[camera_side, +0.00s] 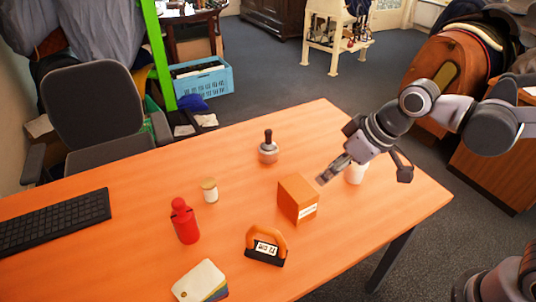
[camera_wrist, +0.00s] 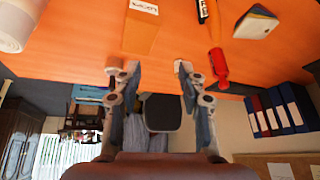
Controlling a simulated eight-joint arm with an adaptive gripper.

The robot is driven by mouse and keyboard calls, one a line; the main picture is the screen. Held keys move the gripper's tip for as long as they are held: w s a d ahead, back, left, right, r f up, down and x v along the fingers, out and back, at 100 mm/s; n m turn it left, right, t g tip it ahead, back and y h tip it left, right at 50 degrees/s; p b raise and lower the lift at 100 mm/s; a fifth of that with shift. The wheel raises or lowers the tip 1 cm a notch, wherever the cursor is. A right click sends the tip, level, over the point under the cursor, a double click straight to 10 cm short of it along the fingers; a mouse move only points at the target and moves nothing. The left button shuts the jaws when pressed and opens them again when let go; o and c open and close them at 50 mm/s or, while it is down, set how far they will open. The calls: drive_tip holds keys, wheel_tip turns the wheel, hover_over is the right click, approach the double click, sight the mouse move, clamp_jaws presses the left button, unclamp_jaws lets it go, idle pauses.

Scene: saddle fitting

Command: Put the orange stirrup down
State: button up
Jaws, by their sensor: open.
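The orange stirrup (camera_side: 266,245) stands upright on the orange table near its front edge, an orange arch on a black base with a white label. It is partly visible at the top edge of the wrist view (camera_wrist: 203,10). My gripper (camera_side: 328,176) is above the table, behind and to the right of the stirrup and clearly apart from it. In the wrist view my gripper (camera_wrist: 147,68) has its two fingers spread wide, with nothing held between them.
An orange-brown box (camera_side: 298,198) stands between my gripper and the stirrup. A white container (camera_side: 355,174) is close beside my gripper. A red bottle (camera_side: 185,221), a small lidded jar (camera_side: 209,190), a dark-handled knob (camera_side: 268,150), cards (camera_side: 200,282) and a keyboard (camera_side: 52,220) are also on the table.

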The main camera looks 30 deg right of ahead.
drive_tip(key=s+d+m+t+h, duration=0.2)
drive_tip(key=s+d+m, duration=0.2)
drive_tip(key=d, duration=0.9)
drive_tip(key=shift+s+r+h, duration=0.2)
drive_tip(key=shift+s+h, duration=0.1)
drive_tip(key=shift+s, duration=0.75)
